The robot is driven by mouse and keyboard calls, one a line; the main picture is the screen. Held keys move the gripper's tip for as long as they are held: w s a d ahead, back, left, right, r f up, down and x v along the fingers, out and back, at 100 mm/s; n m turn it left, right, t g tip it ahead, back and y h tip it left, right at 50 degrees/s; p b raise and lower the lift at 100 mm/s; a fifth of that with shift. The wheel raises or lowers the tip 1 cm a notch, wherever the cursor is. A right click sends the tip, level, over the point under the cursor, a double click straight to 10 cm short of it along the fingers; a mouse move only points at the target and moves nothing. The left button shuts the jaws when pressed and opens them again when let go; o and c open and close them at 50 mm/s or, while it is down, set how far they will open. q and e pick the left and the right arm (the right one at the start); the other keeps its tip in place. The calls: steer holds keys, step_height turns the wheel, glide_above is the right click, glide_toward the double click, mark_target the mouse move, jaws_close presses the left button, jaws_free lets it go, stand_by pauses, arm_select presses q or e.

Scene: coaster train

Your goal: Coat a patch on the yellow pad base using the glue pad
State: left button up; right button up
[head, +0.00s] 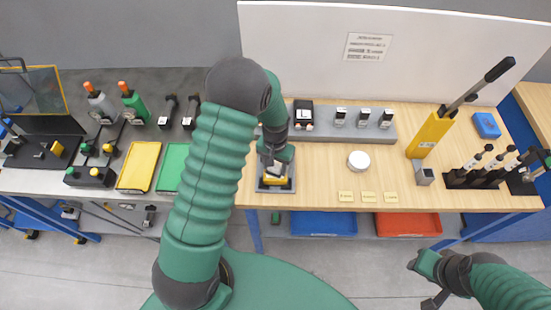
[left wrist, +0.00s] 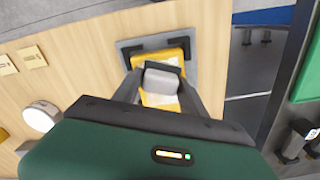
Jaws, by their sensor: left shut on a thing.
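The yellow pad base (left wrist: 158,101) lies on a grey plate (left wrist: 191,45) with black corner brackets, near the front edge of the wooden bench. In the head view the yellow base (head: 278,183) is partly hidden under my left gripper (head: 274,166). My left gripper also shows in the left wrist view (left wrist: 161,82), with its fingers on both sides of a light grey block, apparently the glue pad (left wrist: 162,83). The block is over the middle of the base; I cannot tell if they touch. Pale areas show on the yellow around it. My right gripper (head: 428,282) is low at the right, off the bench.
A white round disc (head: 358,160) and small yellow labels (head: 368,197) lie right of the plate. Yellow (head: 139,165) and green (head: 172,167) trays lie to the left.

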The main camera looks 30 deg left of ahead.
mark_target(275, 175)
arm_select(q)
steer(key=shift+s+d, duration=0.65)
steer(key=shift+s, duration=0.3)
step_height(275, 175, up, 6)
steer(key=p, duration=0.5)
steer(key=shift+r, duration=0.1)
step_height(275, 175, up, 3)
steer(key=p, duration=0.2)
steer(key=shift+p, duration=0.4)
